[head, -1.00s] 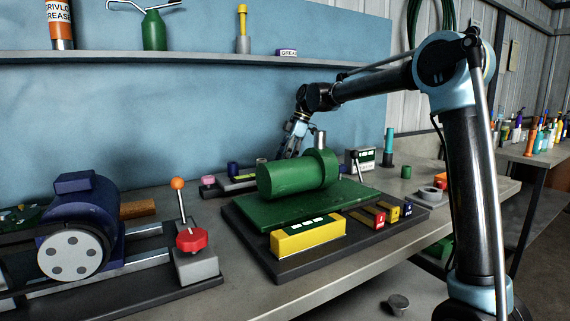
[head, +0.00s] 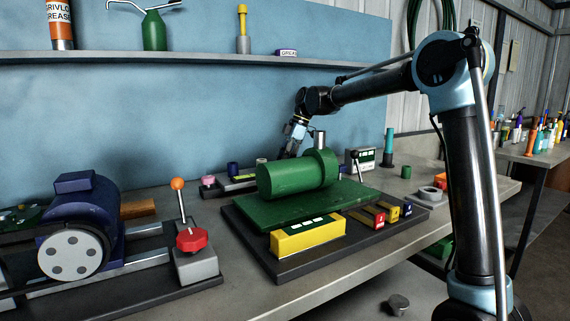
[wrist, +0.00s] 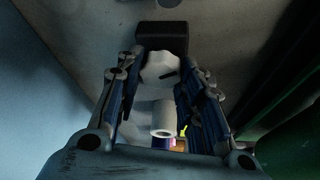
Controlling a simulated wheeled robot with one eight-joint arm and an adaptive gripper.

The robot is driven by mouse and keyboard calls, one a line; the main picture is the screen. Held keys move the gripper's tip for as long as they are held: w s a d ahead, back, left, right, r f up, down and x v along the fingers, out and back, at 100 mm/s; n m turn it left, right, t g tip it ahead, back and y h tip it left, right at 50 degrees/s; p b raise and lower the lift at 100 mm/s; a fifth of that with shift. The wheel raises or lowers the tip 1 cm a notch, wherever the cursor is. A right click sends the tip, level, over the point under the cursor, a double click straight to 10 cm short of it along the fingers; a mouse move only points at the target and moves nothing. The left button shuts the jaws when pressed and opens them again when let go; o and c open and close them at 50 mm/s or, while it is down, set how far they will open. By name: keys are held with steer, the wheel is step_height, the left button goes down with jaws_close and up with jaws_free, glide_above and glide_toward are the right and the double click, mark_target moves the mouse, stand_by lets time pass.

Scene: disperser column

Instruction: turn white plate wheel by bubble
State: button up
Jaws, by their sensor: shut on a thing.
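The white wheel (wrist: 158,68) is a pale, faceted knob with a dark mark on its face, in the upper middle of the wrist view. My gripper (wrist: 161,78) has a finger on each side of it and is shut on it. In the head view my gripper (head: 287,153) reaches down behind the green cylinder (head: 298,178), which hides the fingertips and the wheel. I cannot make out a bubble for certain; a pale round tube (wrist: 163,132) with a bright end shows between the fingers.
The green cylinder stands close on the right of my gripper. A black block (wrist: 162,38) lies just beyond the wheel. A blue motor (head: 80,215), a red knob (head: 192,239) and a yellow block (head: 308,237) are nearer the front.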

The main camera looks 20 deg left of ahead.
steer(key=shift+w, duration=0.1)
steer(key=m+t, duration=0.1)
steer(key=m, duration=0.1)
steer(key=m+t, duration=0.1)
steer(key=m, duration=0.2)
steer(key=shift+r+m+y, duration=0.1)
steer(key=shift+m+y, duration=0.2)
steer(key=shift+y, duration=0.1)
steer(key=shift+s+m+t, duration=0.2)
steer(key=shift+m+t, duration=0.9)
steer(key=shift+m, duration=1.2)
steer(key=o, duration=1.1)
steer(key=shift+w, duration=0.1)
steer(key=shift+c, duration=0.2)
